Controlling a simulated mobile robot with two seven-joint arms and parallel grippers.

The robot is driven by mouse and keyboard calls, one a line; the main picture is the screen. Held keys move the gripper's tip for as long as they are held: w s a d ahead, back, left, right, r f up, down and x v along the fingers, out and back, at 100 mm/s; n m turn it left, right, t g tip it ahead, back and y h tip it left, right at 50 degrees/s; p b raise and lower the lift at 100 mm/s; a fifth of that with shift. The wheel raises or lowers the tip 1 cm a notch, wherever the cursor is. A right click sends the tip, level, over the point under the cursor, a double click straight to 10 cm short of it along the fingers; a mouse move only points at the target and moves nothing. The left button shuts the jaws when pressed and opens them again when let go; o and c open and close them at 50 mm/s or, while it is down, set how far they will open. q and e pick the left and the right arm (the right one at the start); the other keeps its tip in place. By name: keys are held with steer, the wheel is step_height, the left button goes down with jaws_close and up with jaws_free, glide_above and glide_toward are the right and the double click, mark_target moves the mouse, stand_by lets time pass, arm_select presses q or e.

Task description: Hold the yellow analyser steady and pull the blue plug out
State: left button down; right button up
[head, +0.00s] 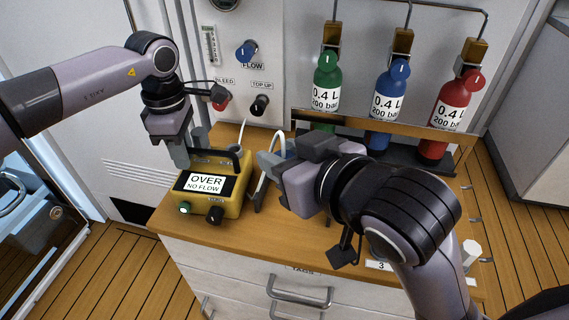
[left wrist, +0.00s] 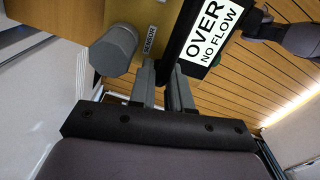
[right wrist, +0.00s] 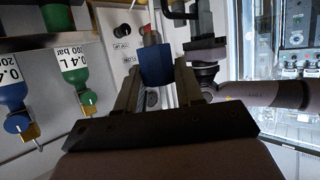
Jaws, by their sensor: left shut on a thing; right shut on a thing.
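The yellow analyser (head: 232,200) stands on the wooden top, its screen reading OVER NO FLOW. My left gripper (head: 182,158) is shut at the black carry handle (head: 235,157); its fingers (left wrist: 165,85) reach the handle beside the screen in the left wrist view. A grey faceted cap (left wrist: 113,50) sits by the SENSOR label there. My right gripper (head: 272,165) is shut on the blue plug (right wrist: 155,65), seen between its fingers in the right wrist view.
A white cable (head: 262,172) loops between the analyser and my right gripper. Green (head: 326,85), blue (head: 390,90) and red (head: 452,115) bottles stand in a rack behind. The panel has a FLOW knob (head: 246,51), a red BLEED knob (head: 220,100) and a black TOP UP knob (head: 260,105).

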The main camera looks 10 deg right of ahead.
arm_select(q)
steer(key=c, duration=1)
jaws_free()
steer(key=shift+r, duration=0.1)
step_height(320, 180, up, 12)
steer(key=shift+f, duration=0.1)
